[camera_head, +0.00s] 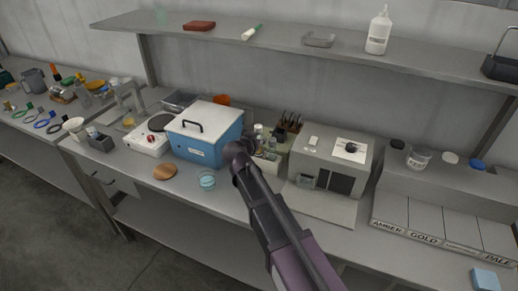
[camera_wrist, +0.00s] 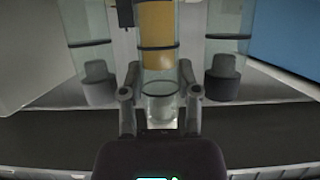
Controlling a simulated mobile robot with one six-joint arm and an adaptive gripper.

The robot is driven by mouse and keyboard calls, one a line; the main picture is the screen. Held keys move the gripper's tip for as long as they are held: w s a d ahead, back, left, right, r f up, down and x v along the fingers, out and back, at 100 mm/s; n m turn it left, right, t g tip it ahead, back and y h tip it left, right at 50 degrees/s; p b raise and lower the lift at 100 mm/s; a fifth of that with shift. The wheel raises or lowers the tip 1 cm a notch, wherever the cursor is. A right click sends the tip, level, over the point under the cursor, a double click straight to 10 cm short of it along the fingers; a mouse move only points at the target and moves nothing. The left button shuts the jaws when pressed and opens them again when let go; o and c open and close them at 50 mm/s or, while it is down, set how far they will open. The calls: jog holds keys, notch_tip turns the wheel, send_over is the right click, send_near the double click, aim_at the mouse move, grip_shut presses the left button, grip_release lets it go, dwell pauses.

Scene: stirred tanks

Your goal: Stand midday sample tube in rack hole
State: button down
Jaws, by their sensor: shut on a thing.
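My gripper (camera_wrist: 158,95) is shut on a clear tube with amber contents (camera_wrist: 157,35), which stands between its two fingers in the wrist view. The tube's lower end is clear and its top runs out of the picture. In the head view my gripper (camera_head: 240,152) is at the right front of the blue box, and the held tube cannot be made out there. A pale holder (camera_head: 268,164) with small vials is just right of it, partly hidden by my arm. I cannot tell whether it is the rack, and no empty hole can be made out.
Clear cylinders with dark lower ends stand left (camera_wrist: 88,45) and right (camera_wrist: 228,45) of the held tube. The blue box (camera_head: 206,132), a grey instrument (camera_head: 328,160) and a small glass dish (camera_head: 208,180) are close by. A shelf (camera_head: 290,45) runs above the bench.

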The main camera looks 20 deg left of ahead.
jog(key=shift+f, duration=0.1)
jog(key=shift+f+b, duration=1.8)
jog(key=shift+b, duration=0.15)
jog(key=shift+f, duration=0.15)
jog(key=c, duration=0.6)
grip_release()
